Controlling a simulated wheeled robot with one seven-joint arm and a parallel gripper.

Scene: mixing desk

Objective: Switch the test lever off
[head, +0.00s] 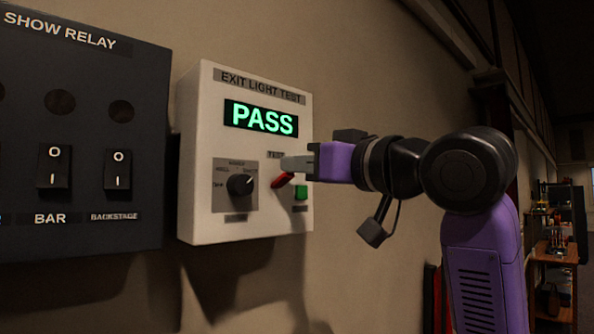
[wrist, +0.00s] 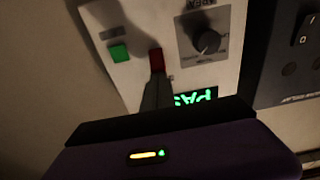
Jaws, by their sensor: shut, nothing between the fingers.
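The white exit light test box (head: 206,160) hangs on the wall, and its screen (head: 261,118) reads PASS in green. The red test lever (head: 284,180) is on the right part of its face, below a small TEST label. My gripper (head: 284,164) is shut and empty, its fingertips at the lever in the head view and partly covering it. In the wrist view the fingers (wrist: 156,80) reach to the red lever (wrist: 156,59); whether they touch it I cannot tell.
A black rotary knob (head: 241,184) is left of the lever, and a green button (head: 301,192) is close to its right. The black show relay panel (head: 84,90) with rocker switches is at the left. A shelf (head: 555,252) stands far right.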

